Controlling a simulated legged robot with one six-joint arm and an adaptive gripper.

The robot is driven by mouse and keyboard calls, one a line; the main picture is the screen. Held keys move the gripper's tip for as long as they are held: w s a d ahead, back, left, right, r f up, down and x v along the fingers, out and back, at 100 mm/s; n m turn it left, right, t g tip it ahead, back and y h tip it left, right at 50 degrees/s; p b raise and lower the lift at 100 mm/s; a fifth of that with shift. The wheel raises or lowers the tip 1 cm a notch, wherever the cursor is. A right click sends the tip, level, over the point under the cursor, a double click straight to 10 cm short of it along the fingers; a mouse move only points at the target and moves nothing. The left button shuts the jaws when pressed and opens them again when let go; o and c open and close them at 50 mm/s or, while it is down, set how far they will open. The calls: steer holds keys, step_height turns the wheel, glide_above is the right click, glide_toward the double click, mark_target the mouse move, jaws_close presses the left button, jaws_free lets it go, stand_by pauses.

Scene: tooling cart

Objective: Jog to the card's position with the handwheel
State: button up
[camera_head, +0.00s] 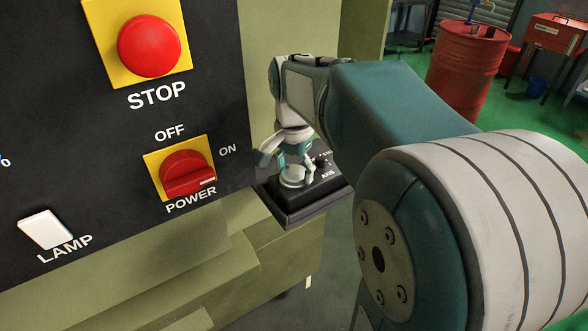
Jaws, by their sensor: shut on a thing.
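The handwheel (293,178), a pale grey disc, sits on a small black control box (312,204) at the right end of the machine's ledge. The box is marked AXIS. My gripper (287,165) points down over the handwheel, its teal and grey fingers shut on it. The fingers partly cover the wheel, so I cannot tell its exact grip or any scale. A small black knob (322,161) stands right of the wheel on the same box. I see no position card in this view.
The black panel left of the box carries a red STOP button (149,46), a red POWER knob (188,174) and a white LAMP switch (46,229). My arm fills the right side.

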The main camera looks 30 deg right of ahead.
mark_target(294, 172)
steer(key=n, duration=0.6)
steer(key=shift+f, duration=0.1)
steer(key=n, duration=0.5)
steer(key=shift+n, duration=0.4)
steer(key=o, duration=1)
steer(key=shift+r, duration=0.2)
step_height(294, 172, up, 12)
steer(key=shift+f, duration=0.2)
